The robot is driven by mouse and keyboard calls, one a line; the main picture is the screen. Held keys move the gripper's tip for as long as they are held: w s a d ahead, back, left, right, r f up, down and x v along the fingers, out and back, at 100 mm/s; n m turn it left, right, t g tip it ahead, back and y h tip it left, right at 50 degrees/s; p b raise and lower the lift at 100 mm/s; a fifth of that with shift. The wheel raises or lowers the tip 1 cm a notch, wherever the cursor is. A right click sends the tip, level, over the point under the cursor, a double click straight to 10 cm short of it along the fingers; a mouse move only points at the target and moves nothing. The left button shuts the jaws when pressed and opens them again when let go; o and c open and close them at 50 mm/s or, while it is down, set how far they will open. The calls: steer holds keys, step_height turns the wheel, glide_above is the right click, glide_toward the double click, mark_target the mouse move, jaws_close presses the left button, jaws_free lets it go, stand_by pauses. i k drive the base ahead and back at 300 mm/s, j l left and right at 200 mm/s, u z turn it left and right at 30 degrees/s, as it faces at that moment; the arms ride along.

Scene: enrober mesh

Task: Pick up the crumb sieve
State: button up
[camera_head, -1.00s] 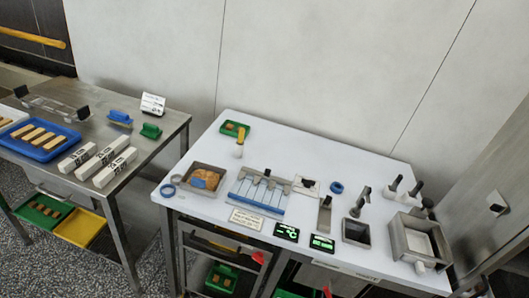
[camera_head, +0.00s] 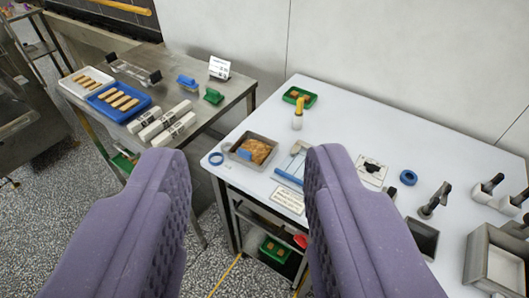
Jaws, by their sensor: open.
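My gripper (camera_head: 248,165) is in the near foreground with its two purple ridged fingers wide apart and nothing between them. It points toward the gap between the two tables and the left edge of the white table. I cannot tell for sure which thing is the crumb sieve. A square grey frame (camera_head: 478,262) with a pale inside stands at the right edge of the white table, partly cut off by the picture edge. My right finger hides the middle of the table.
The white table (camera_head: 340,125) also bears a green tray (camera_head: 308,98), a blue ring (camera_head: 408,177), a dark square tin (camera_head: 421,240) and dark-handled tools. A steel table (camera_head: 225,90) at left bears a blue tray (camera_head: 100,103) of bars and white boxes. A wall stands behind.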

mark_target(253, 150)
steer(key=i+j, duration=0.2)
steer(key=i, duration=0.3)
steer(key=i+j, duration=0.2)
steer(key=i, duration=0.25)
steer(key=i+j, duration=0.15)
steer(key=i, duration=0.35)
steer(key=i+j, duration=0.2)
steer(key=i, duration=0.25)
